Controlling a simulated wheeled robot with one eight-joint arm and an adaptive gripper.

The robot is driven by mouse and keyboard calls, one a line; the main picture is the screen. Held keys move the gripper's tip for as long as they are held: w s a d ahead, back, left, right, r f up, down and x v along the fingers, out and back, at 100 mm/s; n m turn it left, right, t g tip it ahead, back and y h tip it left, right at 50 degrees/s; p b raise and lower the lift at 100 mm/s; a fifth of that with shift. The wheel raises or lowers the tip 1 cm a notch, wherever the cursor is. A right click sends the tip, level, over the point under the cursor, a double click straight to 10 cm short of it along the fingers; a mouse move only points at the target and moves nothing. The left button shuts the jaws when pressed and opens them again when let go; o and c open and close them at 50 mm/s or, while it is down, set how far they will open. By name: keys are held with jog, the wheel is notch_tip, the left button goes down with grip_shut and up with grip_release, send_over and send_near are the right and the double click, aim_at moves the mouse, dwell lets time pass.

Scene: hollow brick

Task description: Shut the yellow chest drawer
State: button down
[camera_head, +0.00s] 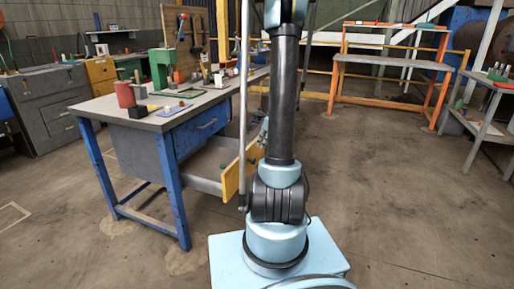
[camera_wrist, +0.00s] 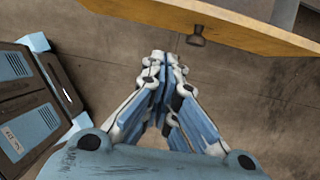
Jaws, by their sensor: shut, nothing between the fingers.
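The yellow drawer (camera_head: 231,182) is pulled out from under the blue workbench (camera_head: 172,179), and its grey inside shows. In the wrist view its yellow front (camera_wrist: 255,38) crosses the top of the picture, with a dark round knob (camera_wrist: 196,38) on it. My gripper (camera_wrist: 164,62) has its fingertips together and empty. In that view it points toward the yellow front, a little left of the knob and apart from it in the picture. In the head view my arm hides part of the drawer front, and I cannot make out the gripper clearly.
A closed blue drawer (camera_head: 198,131) sits above the yellow one. The bench top carries a red can (camera_head: 124,94) and small items. An orange rack (camera_head: 388,65) stands at the back right. The floor (camera_head: 400,180) to the right is clear.

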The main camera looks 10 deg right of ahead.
jog(key=w+a+f, duration=0.4)
jog(key=a+f, duration=0.2)
jog(key=f, duration=0.2)
dwell(0.4)
jog(key=shift+w+d, duration=0.1)
jog(key=shift+w, duration=0.05)
